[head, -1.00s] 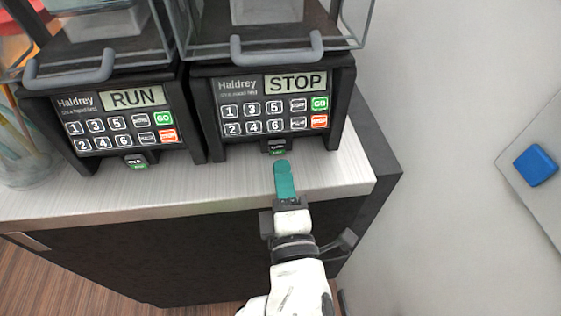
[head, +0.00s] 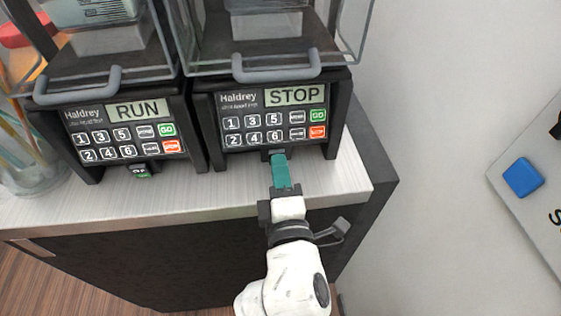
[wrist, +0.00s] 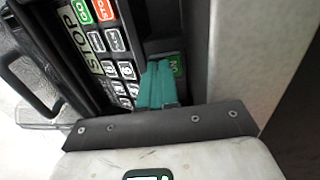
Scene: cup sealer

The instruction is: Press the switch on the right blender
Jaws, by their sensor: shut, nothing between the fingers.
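The right blender (head: 268,118) stands on the counter, black, with a keypad and a display that reads STOP. Its switch (wrist: 175,66) sits below the keypad and shows green in the wrist view; in the head view my gripper covers most of it. My gripper (head: 278,156) is shut and empty, its teal fingertips at the switch. In the wrist view the teal fingers (wrist: 158,66) lie right beside the green part of the switch. I cannot tell whether they touch it. The left blender (head: 122,130) reads RUN, and its switch (head: 141,171) shows below its keypad.
The light counter (head: 220,197) has a clear strip in front of the blenders and ends at a front edge and a right edge. A clear container with sticks (head: 30,165) stands at the left. A board with a blue block (head: 523,177) is at the right.

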